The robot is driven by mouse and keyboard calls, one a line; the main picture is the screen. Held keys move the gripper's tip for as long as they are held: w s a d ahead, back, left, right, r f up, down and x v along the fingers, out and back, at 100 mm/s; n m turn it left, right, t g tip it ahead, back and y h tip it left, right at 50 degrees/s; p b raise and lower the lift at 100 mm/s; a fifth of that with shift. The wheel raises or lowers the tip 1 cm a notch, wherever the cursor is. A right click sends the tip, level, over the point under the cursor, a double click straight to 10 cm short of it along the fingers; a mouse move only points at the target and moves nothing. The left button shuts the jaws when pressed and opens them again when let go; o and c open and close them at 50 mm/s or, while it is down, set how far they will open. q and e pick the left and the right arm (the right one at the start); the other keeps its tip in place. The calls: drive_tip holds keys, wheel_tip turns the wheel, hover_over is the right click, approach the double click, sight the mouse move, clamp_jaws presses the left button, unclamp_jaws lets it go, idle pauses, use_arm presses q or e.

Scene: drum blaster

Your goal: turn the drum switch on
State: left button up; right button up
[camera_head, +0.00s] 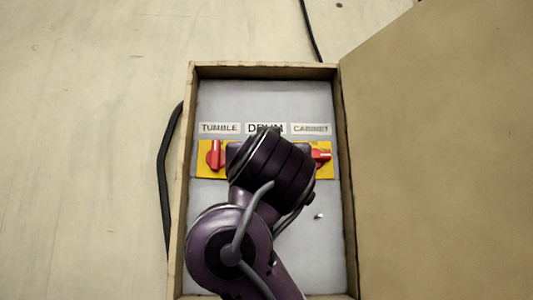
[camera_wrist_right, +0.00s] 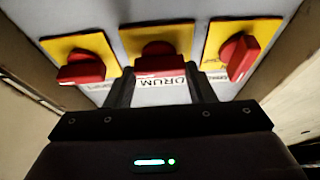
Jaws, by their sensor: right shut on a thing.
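The drum switch (camera_wrist_right: 162,50) is a red handle on a yellow plate, in the middle of a row of three. Its red handle looks crosswise in the right wrist view, where the picture is upside down. My right gripper (camera_wrist_right: 160,71) is shut on this handle, with one finger at each side. The DRUM label (camera_head: 265,128) shows above my right wrist in the head view, partly covered. That wrist hides the drum switch and my fingers there. My left gripper is not in view.
The TUMBLE switch (camera_head: 215,156) at left has its handle upright. The CABINET switch (camera_head: 323,156) at right has its handle crosswise. The switches sit on a grey panel inside a box with a raised rim (camera_head: 183,195). Its open door (camera_head: 440,150) stands at the right.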

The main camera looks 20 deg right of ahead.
drive_tip(key=shift+d+r+n+g+y+p, duration=0.2)
drive_tip(key=shift+n+g+y, duration=0.8)
drive_tip(key=shift+n, duration=2.75)
drive_tip(key=shift+a+f+n+g+y+p, duration=0.1)
drive_tip(key=shift+n+g+y+p, duration=0.15)
drive_tip(key=shift+n+y, duration=2.45)
drive_tip(key=shift+d+r+n+g+y+p, duration=0.1)
drive_tip(key=shift+n+g+y+p, duration=0.35)
drive_tip(key=shift+n, duration=4.3)
